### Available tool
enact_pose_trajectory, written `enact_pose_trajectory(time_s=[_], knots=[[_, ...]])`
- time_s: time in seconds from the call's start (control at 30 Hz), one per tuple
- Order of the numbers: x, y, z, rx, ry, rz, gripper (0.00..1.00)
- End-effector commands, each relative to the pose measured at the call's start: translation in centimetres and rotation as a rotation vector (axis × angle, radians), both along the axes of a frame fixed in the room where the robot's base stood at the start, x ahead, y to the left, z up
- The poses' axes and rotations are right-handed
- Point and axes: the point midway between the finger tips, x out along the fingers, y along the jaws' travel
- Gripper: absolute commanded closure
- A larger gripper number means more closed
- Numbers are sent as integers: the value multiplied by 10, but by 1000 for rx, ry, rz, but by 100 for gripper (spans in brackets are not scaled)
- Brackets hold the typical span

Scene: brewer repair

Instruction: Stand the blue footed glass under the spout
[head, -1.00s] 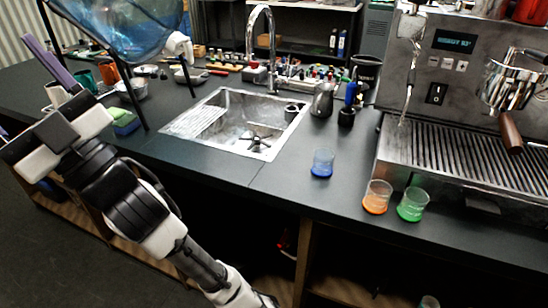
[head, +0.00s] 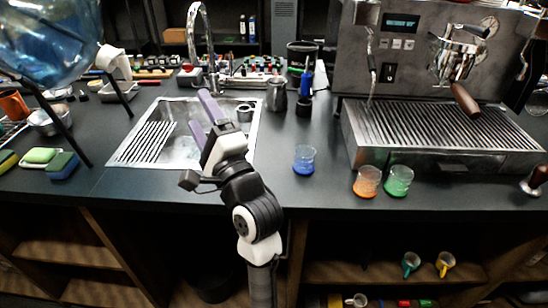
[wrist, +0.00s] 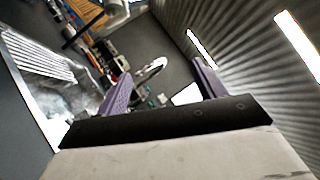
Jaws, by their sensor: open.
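A small clear glass with a blue base, the blue glass (head: 304,160), stands upright on the dark counter right of the sink. My gripper (head: 203,118) is open and empty in the head view, raised in front of the sink, left of the blue glass and apart from it. Its purple fingers also show spread in the wrist view (wrist: 163,82), where I cannot make out the blue glass. The coffee machine (head: 400,75) stands at the right with a thin steam pipe and a handled filter holder. A white tap (head: 114,62) sits on the blue water bottle (head: 50,38) at the left.
An orange-based glass (head: 367,182) and a green-based glass (head: 398,181) stand close together before the machine's drip tray (head: 440,130). The sink (head: 160,150) is open beside my arm. A metal pitcher (head: 276,95) stands behind the blue glass. Sponges lie at the left.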

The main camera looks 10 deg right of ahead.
Motion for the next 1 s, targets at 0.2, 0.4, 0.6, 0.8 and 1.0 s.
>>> enact_pose_trajectory(time_s=[0.2,0.4,0.6,0.8,1.0], knots=[[-29,-145,-77,554,425,40,31],[-88,-215,-122,1006,620,68,31],[-114,-234,-138,1198,679,88,31],[-85,-229,-138,1207,687,95,31],[-47,-226,-137,1208,683,93,31]])
